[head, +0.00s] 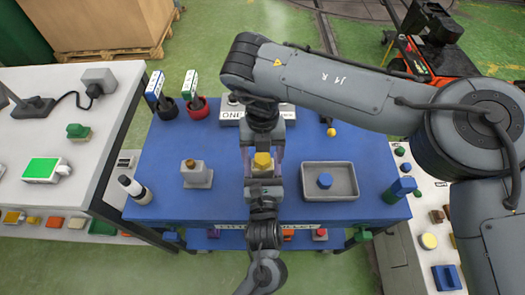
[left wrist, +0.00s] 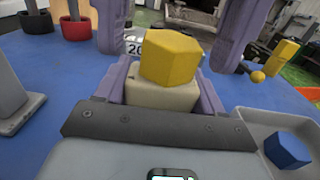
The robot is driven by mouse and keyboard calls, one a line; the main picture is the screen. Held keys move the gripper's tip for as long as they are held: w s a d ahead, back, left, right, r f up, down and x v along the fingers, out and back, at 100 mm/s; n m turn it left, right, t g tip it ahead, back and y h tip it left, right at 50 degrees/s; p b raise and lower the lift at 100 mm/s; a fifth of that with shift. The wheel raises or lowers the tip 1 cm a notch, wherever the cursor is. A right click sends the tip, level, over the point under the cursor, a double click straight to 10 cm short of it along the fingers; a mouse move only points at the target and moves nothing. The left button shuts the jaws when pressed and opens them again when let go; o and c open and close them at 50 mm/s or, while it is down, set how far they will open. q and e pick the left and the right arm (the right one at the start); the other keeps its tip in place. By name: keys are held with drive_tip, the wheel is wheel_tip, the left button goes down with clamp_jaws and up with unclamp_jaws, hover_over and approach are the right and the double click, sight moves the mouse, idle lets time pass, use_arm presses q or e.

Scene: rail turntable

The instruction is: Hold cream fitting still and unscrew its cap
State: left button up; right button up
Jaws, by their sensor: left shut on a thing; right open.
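The cream fitting (left wrist: 158,96) sits between the purple fingers of my left gripper (left wrist: 160,92), which is shut on it. Its yellow faceted cap (left wrist: 170,58) is on top, and the cap also shows in the head view (head: 263,161). In the head view, my left gripper (head: 263,172) reaches in from the near side, and the fitting's body is mostly hidden there. My right gripper (head: 262,152) comes from the far side, open. In the left wrist view its fingers (left wrist: 172,40) appear left and right of the cap, with gaps on both sides.
A grey tray (head: 346,191) with a blue block (head: 325,181) is at the right. Black and red cups (head: 197,109) and a yellow ball (head: 331,132) are farther back.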

drive_tip(key=c, duration=1.3)
drive_tip(key=n, duration=0.5)
drive_tip(key=shift+h, duration=0.4)
drive_tip(key=shift+c, duration=0.2)
drive_tip(key=shift+n, duration=0.5)
drive_tip(key=n, duration=0.3)
drive_tip(key=shift+a+n+t+h, duration=0.1)
drive_tip(key=shift+n+t+h, duration=0.2)
drive_tip(key=shift+n, duration=0.1)
drive_tip(key=shift+s+n, duration=0.1)
drive_tip(key=shift+n, duration=1)
drive_tip(key=shift+n+t, duration=0.4)
drive_tip(key=shift+n, duration=0.8)
drive_tip(key=n, duration=0.3)
drive_tip(key=shift+n, duration=0.3)
